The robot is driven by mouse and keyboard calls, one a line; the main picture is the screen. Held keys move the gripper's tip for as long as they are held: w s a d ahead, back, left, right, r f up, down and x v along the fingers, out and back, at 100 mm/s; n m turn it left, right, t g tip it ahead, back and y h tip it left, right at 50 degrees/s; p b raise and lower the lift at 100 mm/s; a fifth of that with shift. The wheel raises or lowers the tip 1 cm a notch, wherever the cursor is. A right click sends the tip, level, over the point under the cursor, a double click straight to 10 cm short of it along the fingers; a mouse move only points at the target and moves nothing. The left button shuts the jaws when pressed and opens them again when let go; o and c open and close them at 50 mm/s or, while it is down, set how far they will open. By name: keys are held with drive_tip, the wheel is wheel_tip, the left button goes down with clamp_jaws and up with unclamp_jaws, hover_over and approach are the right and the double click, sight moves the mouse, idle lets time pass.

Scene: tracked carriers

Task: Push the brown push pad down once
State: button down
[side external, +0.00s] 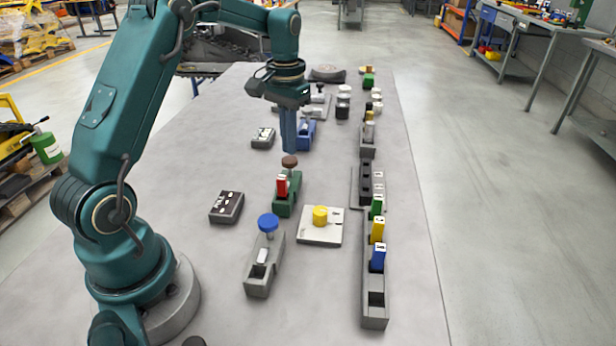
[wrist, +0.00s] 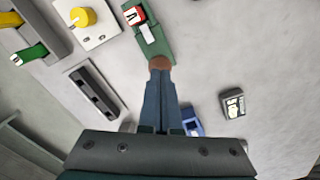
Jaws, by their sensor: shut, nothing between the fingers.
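The brown push pad (side external: 289,160) is a round knob at the far end of a green carrier base (side external: 287,205) that also holds a red block (side external: 282,186). My gripper (side external: 289,150) points straight down, its blue fingers shut and empty, with the tips just over the pad. In the wrist view the fingertips (wrist: 160,76) overlap the brown pad (wrist: 160,63), and part of the pad is hidden behind them. I cannot tell whether the tips touch the pad or sit slightly above it.
A grey carrier with a blue knob (side external: 268,224) and a white plate with a yellow knob (side external: 320,215) stand nearer the camera. A blue carrier (side external: 306,135) stands behind the fingers. A long grey rail (side external: 375,312) with coloured blocks runs along the right.

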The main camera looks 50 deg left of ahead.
drive_tip(key=shift+f, duration=0.1)
drive_tip(key=shift+f, duration=1.3)
drive_tip(key=shift+r, duration=2.4)
